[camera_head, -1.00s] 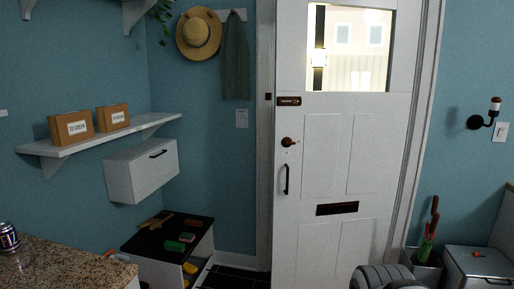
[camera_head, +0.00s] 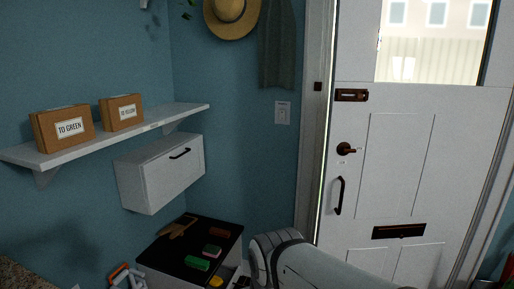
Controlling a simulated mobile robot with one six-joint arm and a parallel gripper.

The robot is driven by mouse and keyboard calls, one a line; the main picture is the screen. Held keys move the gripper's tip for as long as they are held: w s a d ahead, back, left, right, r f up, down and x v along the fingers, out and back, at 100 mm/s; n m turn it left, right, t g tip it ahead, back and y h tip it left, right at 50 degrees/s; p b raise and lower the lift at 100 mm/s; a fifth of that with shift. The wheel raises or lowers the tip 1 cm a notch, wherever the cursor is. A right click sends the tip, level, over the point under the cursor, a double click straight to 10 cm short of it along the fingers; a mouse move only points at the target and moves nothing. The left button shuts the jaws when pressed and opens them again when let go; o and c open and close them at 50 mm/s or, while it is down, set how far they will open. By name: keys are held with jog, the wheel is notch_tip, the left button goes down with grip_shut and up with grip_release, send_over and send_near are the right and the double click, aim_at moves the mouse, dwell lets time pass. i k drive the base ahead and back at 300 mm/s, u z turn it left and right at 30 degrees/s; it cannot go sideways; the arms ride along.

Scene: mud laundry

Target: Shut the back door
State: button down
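The back door (camera_head: 385,180) is white and panelled, with a window (camera_head: 435,40) at the top, and stands at the right. A thin bright line shows along its left edge, by the white frame (camera_head: 313,130); the door looks almost closed, perhaps slightly ajar. It bears a dark slide bolt (camera_head: 351,95), a brown round knob (camera_head: 346,149), a black pull handle (camera_head: 339,196) and a mail slot (camera_head: 398,231). A pale part of my arm crosses the bottom in front of the door's lower part. My gripper is not seen, and no contact with the door shows.
A wall shelf (camera_head: 180,116) with two cardboard boxes (camera_head: 63,127) is at the left. A white cabinet (camera_head: 160,175) hangs below it. A low black-topped unit (camera_head: 165,262) holds small coloured items. A straw hat (camera_head: 232,15) and a grey cloth (camera_head: 277,45) hang beside the door.

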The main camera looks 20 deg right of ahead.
aim_at(423, 156)
jog(key=z, duration=0.45)
jog(key=i, duration=1.15)
jog(key=z, duration=0.85)
jog(key=k, duration=0.8)
jog(key=z, duration=0.1)
jog(key=i, duration=0.85)
jog(key=u, duration=0.1)
